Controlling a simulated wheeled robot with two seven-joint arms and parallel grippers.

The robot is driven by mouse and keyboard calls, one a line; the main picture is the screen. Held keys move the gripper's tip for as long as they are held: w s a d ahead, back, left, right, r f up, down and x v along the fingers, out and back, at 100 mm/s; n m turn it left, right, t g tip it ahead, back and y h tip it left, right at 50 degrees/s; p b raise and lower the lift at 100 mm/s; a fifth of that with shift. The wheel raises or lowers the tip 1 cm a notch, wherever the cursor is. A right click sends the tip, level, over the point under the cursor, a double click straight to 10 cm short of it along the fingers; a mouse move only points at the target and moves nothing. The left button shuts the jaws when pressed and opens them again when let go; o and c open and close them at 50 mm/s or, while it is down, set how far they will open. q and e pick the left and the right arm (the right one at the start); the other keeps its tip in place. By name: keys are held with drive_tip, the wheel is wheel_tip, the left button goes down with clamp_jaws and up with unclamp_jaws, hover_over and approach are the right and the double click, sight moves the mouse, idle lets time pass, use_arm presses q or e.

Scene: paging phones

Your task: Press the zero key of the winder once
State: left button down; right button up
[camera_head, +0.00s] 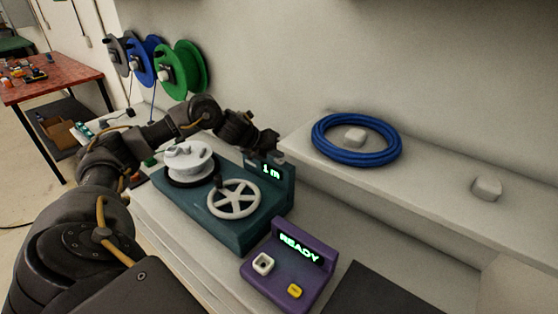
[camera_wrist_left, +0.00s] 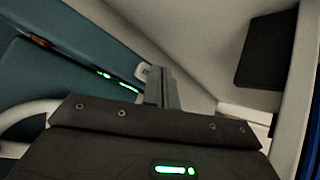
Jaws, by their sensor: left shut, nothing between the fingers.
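The winder (camera_head: 237,231) is a teal box with a white spool (camera_head: 188,157) on a dark disc, a white handwheel (camera_head: 234,199) and a raised panel with a display (camera_head: 271,170) reading "1 m". My left gripper (camera_head: 274,148) is shut and empty, just above the top edge of this panel. In the left wrist view the shut fingers (camera_wrist_left: 161,88) reach past the teal panel, beside a small pale key-like piece (camera_wrist_left: 142,73) at its edge. I cannot tell whether they touch it. The zero key's marking cannot be read. My right gripper is not in view.
A purple box (camera_head: 283,280) reading "READY", with a white and a yellow key, stands in front of the winder. A blue cable coil (camera_head: 357,154) lies on the raised shelf (camera_head: 436,179). Grey, blue and green reels (camera_head: 182,69) hang on the wall. A red table (camera_head: 55,88) stands far left.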

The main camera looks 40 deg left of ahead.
use_arm(q)
drive_tip(key=shift+f+b, duration=0.3)
drive_tip(key=shift+f, duration=0.2)
drive_tip(key=shift+r, duration=0.1)
idle(0.5)
drive_tip(key=shift+r+p, duration=0.75)
drive_tip(key=shift+r, duration=0.05)
drive_tip(key=shift+r, duration=0.15)
wheel_tip(320, 180, up, 5)
drive_tip(key=p, duration=0.4)
idle(0.6)
